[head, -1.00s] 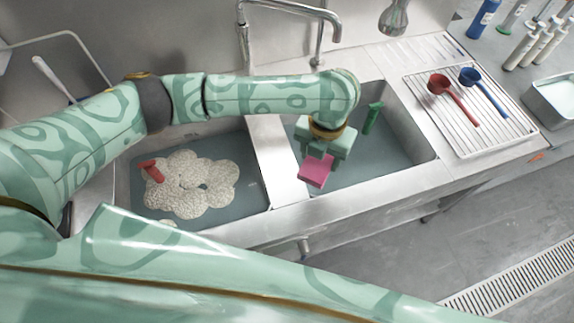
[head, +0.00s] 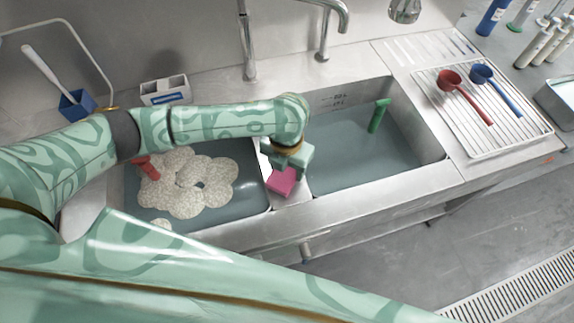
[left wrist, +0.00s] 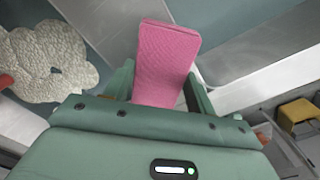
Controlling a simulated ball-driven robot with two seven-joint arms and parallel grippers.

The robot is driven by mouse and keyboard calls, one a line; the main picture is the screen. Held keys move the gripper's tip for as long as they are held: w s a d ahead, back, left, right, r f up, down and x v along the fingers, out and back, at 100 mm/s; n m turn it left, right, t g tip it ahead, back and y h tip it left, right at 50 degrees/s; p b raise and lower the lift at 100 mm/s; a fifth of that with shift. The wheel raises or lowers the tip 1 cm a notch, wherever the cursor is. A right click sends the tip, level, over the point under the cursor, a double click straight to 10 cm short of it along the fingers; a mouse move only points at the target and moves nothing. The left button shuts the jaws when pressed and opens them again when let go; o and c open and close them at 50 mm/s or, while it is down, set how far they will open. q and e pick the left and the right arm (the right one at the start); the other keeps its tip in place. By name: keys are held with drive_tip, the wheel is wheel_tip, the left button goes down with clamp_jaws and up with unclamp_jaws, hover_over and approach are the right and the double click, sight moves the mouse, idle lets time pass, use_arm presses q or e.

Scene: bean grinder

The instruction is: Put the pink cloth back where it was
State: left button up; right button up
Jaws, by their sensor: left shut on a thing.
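The pink cloth (head: 281,181) is a small folded block in the jaws of my left gripper (head: 287,168). In the left wrist view the pink cloth (left wrist: 165,62) sticks out between the two fingers of the left gripper (left wrist: 162,92), which are shut on it. In the head view the gripper and cloth are over the steel divider (head: 290,205) between the two sink basins. I cannot tell whether the cloth touches the divider. My right gripper is not in view.
The left basin holds water, foam (head: 190,185) and a red-handled thing (head: 149,168). The right basin (head: 355,165) holds water and a green-handled thing (head: 378,115). A drying rack (head: 480,110) carries a red scoop (head: 463,97) and a blue scoop (head: 495,90). A faucet (head: 248,45) stands behind.

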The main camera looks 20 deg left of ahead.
use_arm(q)
drive_tip(key=o, duration=0.9)
wheel_tip(320, 180, up, 12)
drive_tip(key=p, duration=0.4)
drive_tip(key=shift+p, duration=0.3)
